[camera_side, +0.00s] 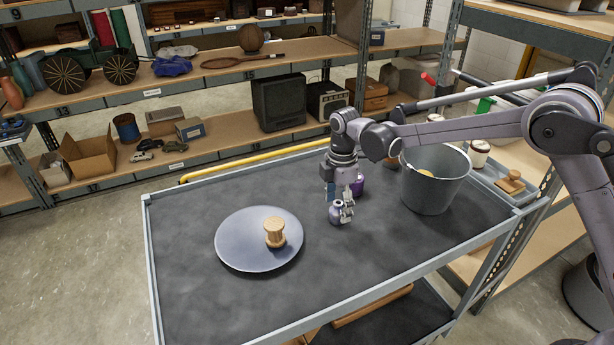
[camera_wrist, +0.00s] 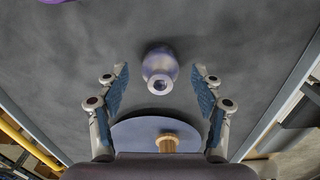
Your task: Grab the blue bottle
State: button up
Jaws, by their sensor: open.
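The blue bottle, small, rounded and violet-blue, stands upright on the dark cart top (camera_side: 200,310). In the side view the bottle (camera_side: 336,215) is just under my gripper (camera_side: 340,201), partly hidden by a finger. In the wrist view the bottle (camera_wrist: 160,64) shows its neck opening and lies centrally between the two blue-padded fingertips of my gripper (camera_wrist: 159,84), with a gap on each side. My gripper is open, points down and holds nothing.
A purple object (camera_side: 358,186) stands close behind my gripper. A grey bucket (camera_side: 428,190) stands to the right, a blue-grey plate (camera_side: 240,248) with a wooden spool (camera_side: 274,230) to the left. The cart's front middle is clear.

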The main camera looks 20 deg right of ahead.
jog(key=shift+f, duration=1.25)
jog(key=c, duration=1.3)
jog(key=shift+r, duration=0.15)
